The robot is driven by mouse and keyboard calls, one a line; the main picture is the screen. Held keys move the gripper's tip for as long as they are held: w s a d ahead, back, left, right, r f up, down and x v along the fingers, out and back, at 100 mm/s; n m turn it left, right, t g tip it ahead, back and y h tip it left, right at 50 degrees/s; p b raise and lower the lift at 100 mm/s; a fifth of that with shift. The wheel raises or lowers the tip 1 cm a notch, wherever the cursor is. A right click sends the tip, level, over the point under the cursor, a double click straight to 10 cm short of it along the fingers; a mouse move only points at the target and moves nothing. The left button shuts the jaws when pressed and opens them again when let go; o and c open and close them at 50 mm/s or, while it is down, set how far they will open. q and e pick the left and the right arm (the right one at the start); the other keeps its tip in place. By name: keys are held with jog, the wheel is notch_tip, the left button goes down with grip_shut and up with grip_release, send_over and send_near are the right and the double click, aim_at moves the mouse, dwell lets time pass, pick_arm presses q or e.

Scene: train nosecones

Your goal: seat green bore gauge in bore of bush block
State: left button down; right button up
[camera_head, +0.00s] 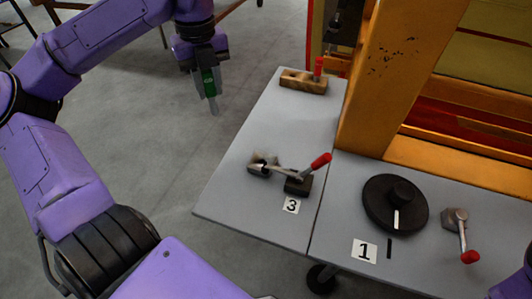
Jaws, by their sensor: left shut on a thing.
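My left gripper (209,84) hangs at the top, left of the table, over the grey floor. It is shut on the green bore gauge (209,82), whose grey shaft points down below the fingers. A brown block (302,85), which looks like the bush block, lies at the far end of the left table. My right gripper is not in view.
On the grey table (240,205), a red-handled lever clamp (297,183) and a metal piece sit by label 3 (291,205). A black dial (395,205) and a red-knobbed lever (461,232) are at the right. An orange post (390,75) rises beside the block.

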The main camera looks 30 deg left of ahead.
pick_arm(q)
jog(key=d+f, duration=0.3)
jog(key=d, duration=0.1)
jog(key=d+f+p, duration=0.1)
jog(key=d+f, duration=0.3)
jog(key=w+d+f, duration=0.1)
jog(key=d+f, duration=0.3)
jog(key=shift+d+f+p, duration=0.2)
jog(key=shift+d+p, duration=0.1)
jog(key=shift+s+f, duration=0.25)
jog(key=shift+f, duration=0.2)
jog(key=c, duration=0.9)
grip_release()
jog(key=shift+w, duration=0.15)
jog(key=shift+w+a+f, duration=0.1)
jog(key=shift+w, duration=0.15)
jog(key=shift+s+r, duration=0.1)
jog(key=shift+r, duration=0.15)
notch_tip(320, 180, up, 12)
jog(key=shift+b, duration=0.45)
